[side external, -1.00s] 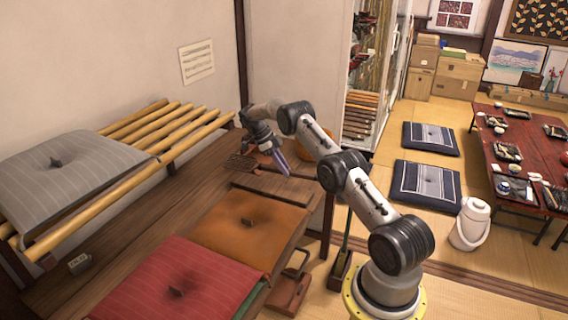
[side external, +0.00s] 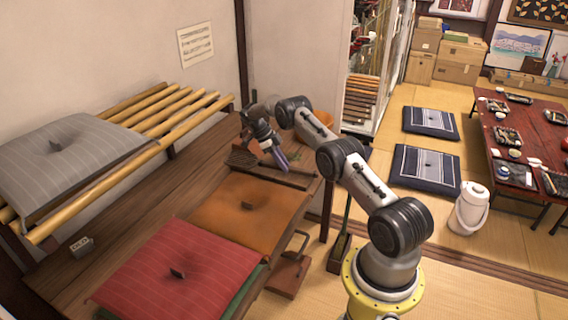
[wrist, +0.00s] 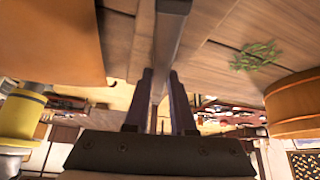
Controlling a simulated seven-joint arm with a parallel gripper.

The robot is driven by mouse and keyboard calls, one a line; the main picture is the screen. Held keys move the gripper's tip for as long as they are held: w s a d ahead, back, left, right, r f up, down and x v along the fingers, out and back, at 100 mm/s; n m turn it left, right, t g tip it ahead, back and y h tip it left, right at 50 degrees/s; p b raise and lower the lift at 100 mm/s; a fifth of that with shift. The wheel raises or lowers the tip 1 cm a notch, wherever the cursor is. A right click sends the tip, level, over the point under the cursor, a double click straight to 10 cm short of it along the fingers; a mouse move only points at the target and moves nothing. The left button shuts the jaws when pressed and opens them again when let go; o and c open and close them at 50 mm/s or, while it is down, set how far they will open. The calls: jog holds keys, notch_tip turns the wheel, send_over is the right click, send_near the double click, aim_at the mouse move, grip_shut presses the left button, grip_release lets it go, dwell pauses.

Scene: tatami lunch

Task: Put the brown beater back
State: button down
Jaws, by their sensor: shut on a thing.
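My gripper (side external: 281,163) is to the right of that head, pointing down. In the wrist view my gripper (wrist: 160,78) is shut on a dark straight bar (wrist: 172,30), which looks like the beater's handle. The bar runs away between the fingers to the top edge. The far end of the beater is outside the wrist view. I cannot tell whether it touches the bench.
An orange cushion (side external: 246,212) and a red cushion (side external: 178,272) lie at the bench front. A grey cushion (side external: 62,150) lies on a bamboo rack (side external: 190,118). A wooden tub (wrist: 297,103) and green sprig (wrist: 255,56) are near my gripper. A brown stand (side external: 288,274) is on the floor.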

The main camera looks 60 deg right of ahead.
jog(key=c, duration=0.7)
grip_release()
